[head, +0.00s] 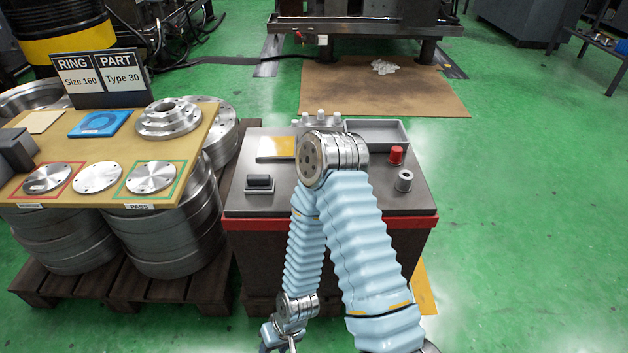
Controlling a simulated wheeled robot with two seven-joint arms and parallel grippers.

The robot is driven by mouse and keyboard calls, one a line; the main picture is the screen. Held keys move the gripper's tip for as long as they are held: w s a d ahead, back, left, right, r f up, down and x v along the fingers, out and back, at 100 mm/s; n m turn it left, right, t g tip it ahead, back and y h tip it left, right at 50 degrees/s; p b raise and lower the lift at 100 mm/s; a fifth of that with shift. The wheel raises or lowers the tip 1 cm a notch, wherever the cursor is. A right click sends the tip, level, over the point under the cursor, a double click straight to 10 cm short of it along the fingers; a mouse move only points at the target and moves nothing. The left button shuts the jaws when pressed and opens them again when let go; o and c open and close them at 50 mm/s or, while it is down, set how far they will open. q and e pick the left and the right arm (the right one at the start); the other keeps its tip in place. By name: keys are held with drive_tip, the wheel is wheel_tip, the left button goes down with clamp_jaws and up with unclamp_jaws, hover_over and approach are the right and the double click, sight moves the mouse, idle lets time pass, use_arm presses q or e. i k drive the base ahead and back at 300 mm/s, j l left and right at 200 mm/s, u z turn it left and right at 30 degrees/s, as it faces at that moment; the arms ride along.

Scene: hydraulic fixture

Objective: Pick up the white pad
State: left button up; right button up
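A pale cream, near-white square pad (42,122) lies flat at the far left of the tan board (112,146), beside a blue square piece with a ring mark (98,123). Another pad, yellow with a pale edge (276,148), lies on the dark worktable (330,205). I cannot tell for certain which one is meant. My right arm rises over the worktable and bends down; my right gripper (279,338) hangs low in front of the table, far from both pads. Its fingers are too small and cut off to read. My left gripper is not seen.
Metal discs (97,177) and a flanged ring (168,118) sit on the board. A dark block (15,148) stands at its left edge. A grey tray (378,134), a red knob (396,155) and a small metal cylinder (404,181) are on the worktable. Green floor is free at right.

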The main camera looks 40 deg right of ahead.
sight(255, 183)
drive_tip(key=i+z, duration=0.15)
drive_tip(key=z, duration=0.25)
drive_tip(key=i+j+z, duration=0.15)
drive_tip(key=z, duration=0.25)
drive_tip(key=i+j+z, duration=0.15)
drive_tip(key=z, duration=0.2)
drive_tip(key=k+l+z, duration=0.15)
drive_tip(key=k, duration=0.2)
